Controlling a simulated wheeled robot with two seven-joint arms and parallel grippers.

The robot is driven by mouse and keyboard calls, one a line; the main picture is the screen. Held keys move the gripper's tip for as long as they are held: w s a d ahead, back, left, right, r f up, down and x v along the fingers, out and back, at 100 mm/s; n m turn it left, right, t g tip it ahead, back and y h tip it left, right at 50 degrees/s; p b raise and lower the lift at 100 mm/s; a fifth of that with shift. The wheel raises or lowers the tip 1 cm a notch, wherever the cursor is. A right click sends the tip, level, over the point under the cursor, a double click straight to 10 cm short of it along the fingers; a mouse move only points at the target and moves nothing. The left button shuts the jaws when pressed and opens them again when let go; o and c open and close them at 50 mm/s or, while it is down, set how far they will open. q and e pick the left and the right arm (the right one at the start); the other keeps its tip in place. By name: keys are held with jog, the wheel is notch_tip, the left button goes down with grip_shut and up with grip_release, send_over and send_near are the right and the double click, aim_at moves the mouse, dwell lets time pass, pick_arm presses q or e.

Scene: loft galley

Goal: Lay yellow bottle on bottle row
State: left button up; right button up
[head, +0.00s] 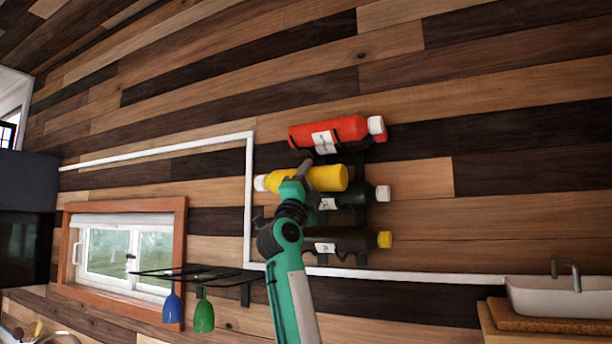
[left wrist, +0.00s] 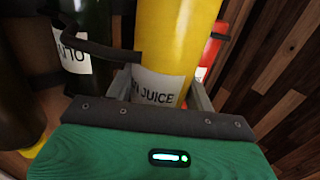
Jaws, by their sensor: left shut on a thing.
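The yellow bottle (head: 328,178) lies level in the head view, its white cap to the left. My left gripper (head: 300,180) is shut on it around the label, which reads "JUICE" in the left wrist view (left wrist: 178,45). The bottle row is a black wall rack (head: 361,174). The yellow bottle is in front of it, between the red bottle (head: 350,130) above and a dark green bottle (head: 352,195) below. A black rack arm (left wrist: 100,45) reaches the yellow bottle's side in the left wrist view; I cannot tell whether they touch. My right gripper is not in view.
A darker bottle with a yellow cap (head: 385,240) lies lowest on the rack. A black glass holder (head: 195,275) with a blue glass (head: 172,307) and a green glass (head: 204,316) hangs at lower left. A white sink (head: 545,298) is at right.

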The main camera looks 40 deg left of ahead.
pick_arm(q)
jog(key=shift+w+a+p, duration=0.2)
jog(key=shift+w+p, duration=0.1)
jog(key=shift+w, duration=0.35)
jog(key=shift+w+a+p, duration=0.2)
jog(key=shift+w+p, duration=0.05)
jog(key=shift+w, duration=0.4)
jog(key=shift+f+b, duration=1.2)
jog(key=shift+f, duration=0.2)
jog(key=o, duration=1.4)
jog(key=b+v, duration=0.8)
jog(key=v, duration=0.6)
